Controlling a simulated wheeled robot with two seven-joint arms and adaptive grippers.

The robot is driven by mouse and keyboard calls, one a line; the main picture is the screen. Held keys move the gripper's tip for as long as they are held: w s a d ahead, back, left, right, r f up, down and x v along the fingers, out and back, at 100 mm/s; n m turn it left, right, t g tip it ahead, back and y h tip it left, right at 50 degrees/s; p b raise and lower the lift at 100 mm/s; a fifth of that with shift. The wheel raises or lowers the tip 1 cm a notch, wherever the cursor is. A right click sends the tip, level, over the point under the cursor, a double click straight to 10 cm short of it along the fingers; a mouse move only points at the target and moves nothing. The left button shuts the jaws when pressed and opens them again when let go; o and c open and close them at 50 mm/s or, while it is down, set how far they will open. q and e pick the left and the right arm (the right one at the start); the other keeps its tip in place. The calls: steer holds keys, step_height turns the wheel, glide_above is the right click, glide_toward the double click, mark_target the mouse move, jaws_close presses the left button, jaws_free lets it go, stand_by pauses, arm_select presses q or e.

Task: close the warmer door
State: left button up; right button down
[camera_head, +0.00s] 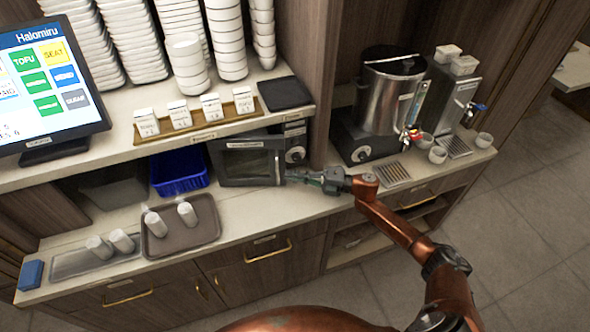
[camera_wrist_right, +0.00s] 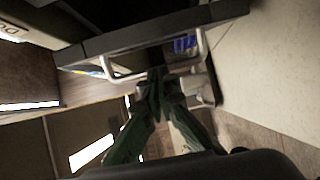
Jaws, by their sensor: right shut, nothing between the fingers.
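The door looks flush or nearly so; I cannot tell whether a gap is left. My right gripper (camera_head: 293,176) is shut and empty, just right of the handle at the door's lower right. In the right wrist view its fingertips (camera_wrist_right: 157,76) are together close to the pale handle (camera_wrist_right: 201,48); contact is unclear. My left gripper is out of view.
A blue basket (camera_head: 180,188) stands left of the warmer. A brown tray with white cups (camera_head: 205,232) lies on the lower counter. A steel urn (camera_head: 388,95) stands on the right counter. The counter in front of the warmer (camera_head: 262,208) is clear.

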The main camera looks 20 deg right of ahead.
mark_target(280, 159)
steer(key=d+b, duration=0.3)
steer(key=d, duration=0.6)
steer(key=s+a+f+m+t+h+p, duration=0.25)
steer(key=s+a+p, duration=0.2)
steer(key=a, duration=0.25)
steer(key=s+r+m+t+h+p, duration=0.2)
steer(key=s+r+m+t+h, duration=0.2)
steer(key=s+r+t+h, duration=0.15)
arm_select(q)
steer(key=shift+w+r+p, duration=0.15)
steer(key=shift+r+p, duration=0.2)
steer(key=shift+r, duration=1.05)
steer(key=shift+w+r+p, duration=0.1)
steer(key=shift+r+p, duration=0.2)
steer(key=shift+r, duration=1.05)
arm_select(e)
steer(key=w+a+g, duration=0.1)
steer(key=w+a, duration=0.1)
steer(key=w, duration=1)
steer(key=shift+w+a+r+y, duration=0.15)
steer(key=shift+w+a+y, duration=0.05)
steer(key=shift+a+y, duration=0.1)
steer(key=shift+d, duration=0.1)
